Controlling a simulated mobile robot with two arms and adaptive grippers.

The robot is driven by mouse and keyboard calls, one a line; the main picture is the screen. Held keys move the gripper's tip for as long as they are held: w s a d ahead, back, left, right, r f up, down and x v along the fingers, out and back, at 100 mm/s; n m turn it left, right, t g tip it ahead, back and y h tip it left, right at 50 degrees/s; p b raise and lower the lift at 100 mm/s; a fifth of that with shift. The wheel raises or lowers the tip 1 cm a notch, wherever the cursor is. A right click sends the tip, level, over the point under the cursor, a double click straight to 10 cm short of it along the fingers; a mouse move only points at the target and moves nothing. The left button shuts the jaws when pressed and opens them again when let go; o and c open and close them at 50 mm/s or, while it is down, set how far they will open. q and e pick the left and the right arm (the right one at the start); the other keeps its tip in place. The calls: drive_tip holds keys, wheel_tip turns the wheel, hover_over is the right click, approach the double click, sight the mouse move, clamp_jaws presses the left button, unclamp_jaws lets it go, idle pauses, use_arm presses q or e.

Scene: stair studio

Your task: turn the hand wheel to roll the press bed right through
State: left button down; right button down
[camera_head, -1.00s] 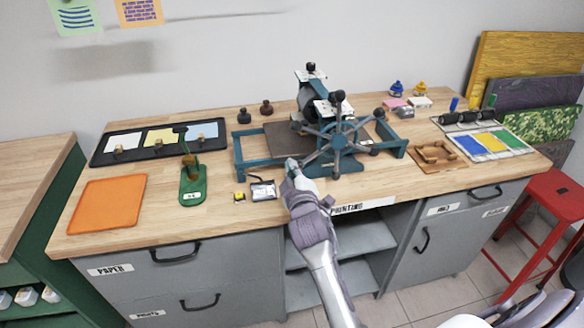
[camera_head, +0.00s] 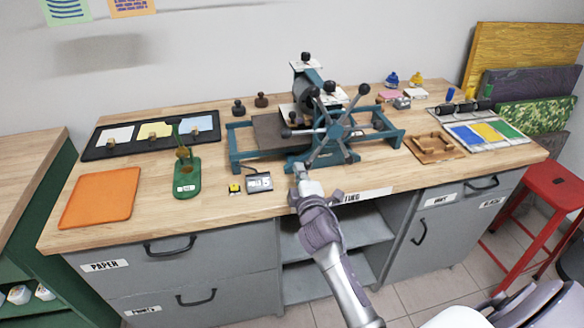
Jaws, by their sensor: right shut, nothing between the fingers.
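The etching press (camera_head: 308,105) stands on the wooden bench with a teal frame and a top roller. Its hand wheel (camera_head: 330,132) is on the near side, with several dark-knobbed spokes pointing different ways. The dark press bed (camera_head: 268,132) shows on the left part of the frame; the rest is hidden behind the wheel and rollers. My right gripper (camera_head: 299,170) is shut and empty, just in front of and below the wheel's lower left side, near the bench's front. I cannot tell whether it touches the press. My left gripper is not in view.
A small display box (camera_head: 259,182) and a yellow item (camera_head: 234,188) lie left of my gripper. A green stand (camera_head: 187,178) and an orange mat (camera_head: 100,197) are farther left. A wooden frame (camera_head: 434,148) lies to the right. A red stool (camera_head: 555,188) stands beside the bench.

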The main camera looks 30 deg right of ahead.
sight(340, 182)
drive_tip(key=d+f+n, duration=0.1)
drive_tip(key=d+n, duration=0.1)
drive_tip(key=d, duration=0.1)
drive_tip(key=s+d+f+n+b, duration=0.1)
drive_tip(key=d+n, duration=0.1)
drive_tip(key=n, duration=0.1)
drive_tip(key=s+d+f+n, duration=0.1)
drive_tip(key=d+n, duration=0.2)
drive_tip(key=shift+d+f+b, duration=0.35)
drive_tip(key=shift+s+d+r+n, duration=0.1)
drive_tip(key=shift+s+d+n, duration=0.1)
drive_tip(key=shift+d+n, duration=0.55)
drive_tip(key=shift+s+d+r+n, duration=0.1)
drive_tip(key=shift+s+d+n, duration=0.1)
drive_tip(key=shift+d+n, duration=0.55)
